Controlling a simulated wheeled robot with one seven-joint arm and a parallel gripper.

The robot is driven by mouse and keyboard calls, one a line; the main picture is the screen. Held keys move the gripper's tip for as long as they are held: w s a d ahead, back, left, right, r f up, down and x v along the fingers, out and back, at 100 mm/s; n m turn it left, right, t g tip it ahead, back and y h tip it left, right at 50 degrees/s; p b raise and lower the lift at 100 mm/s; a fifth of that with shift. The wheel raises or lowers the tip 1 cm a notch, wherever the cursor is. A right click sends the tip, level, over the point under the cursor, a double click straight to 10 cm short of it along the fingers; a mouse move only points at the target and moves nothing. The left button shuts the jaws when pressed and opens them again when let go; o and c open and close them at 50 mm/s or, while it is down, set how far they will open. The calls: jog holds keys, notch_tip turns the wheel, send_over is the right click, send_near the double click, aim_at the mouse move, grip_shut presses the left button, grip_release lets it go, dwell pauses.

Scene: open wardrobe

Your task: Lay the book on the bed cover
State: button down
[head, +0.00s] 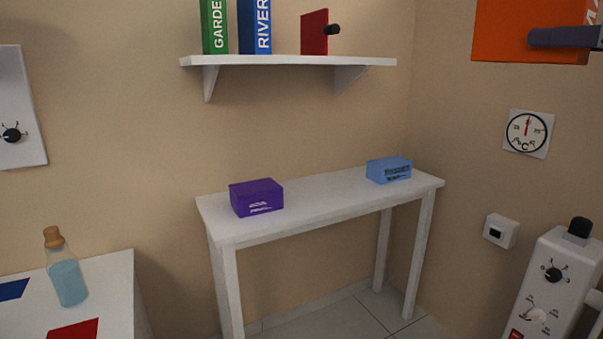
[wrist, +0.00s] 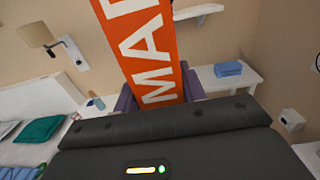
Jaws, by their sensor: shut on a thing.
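My gripper (wrist: 158,98) is shut on an orange book (wrist: 145,45) with large white letters, held up in front of its purple fingers in the wrist view. In the head view the orange book (head: 525,30) is cut off at the top right, with a finger of my gripper (head: 565,37) against it. At the left of the wrist view is part of a bed, with a pale bed cover (wrist: 60,155) and a dark green cloth or pillow (wrist: 40,130) on it. Most of the bed is out of view, and the head view does not show it.
A white side table (head: 330,195) bears a purple box (head: 256,198) and a blue box (head: 388,170). A wall shelf (head: 285,61) holds more books. A bottle (head: 67,270) stands on a white cabinet at lower left. A wall lamp (wrist: 40,35) is above the bed. A white heater (head: 555,290) stands at right.

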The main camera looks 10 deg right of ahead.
jog(key=w+d+f+n+g+y, duration=0.1)
jog(key=w+d+f+y, duration=0.15)
jog(key=w+f, duration=0.6)
jog(key=w+d+f+n+g+y, duration=0.1)
jog(key=w+d+f, duration=0.2)
jog(key=w+f, duration=0.55)
jog(key=w+a+f+n+g+y, duration=0.1)
jog(key=w+a+f, duration=0.15)
jog(key=f, duration=0.75)
jog(key=w+a+f+n+y, duration=0.1)
jog(key=w+f, duration=0.3)
jog(key=f, duration=0.5)
jog(key=w+a+f+g+y, duration=0.1)
jog(key=a+f, duration=0.3)
jog(key=f, duration=0.3)
jog(key=a+f+n, duration=0.1)
jog(key=a+f, duration=0.3)
jog(key=f, duration=0.3)
jog(key=w+a+f+g+y, duration=0.1)
jog(key=a+f, duration=0.2)
jog(key=f, duration=0.4)
jog(key=s+a+f+m+t+h, duration=0.2)
jog(key=a+f+h, duration=0.1)
jog(key=a+f, duration=0.3)
jog(key=s+a+f+m+t+h, duration=0.1)
jog(key=s+a+f+t+h, duration=0.1)
jog(key=a+f, duration=0.4)
jog(key=shift+s+a+f+m+h, duration=0.15)
jog(key=shift+s+f+m+h, duration=0.45)
jog(key=shift+f, duration=0.6)
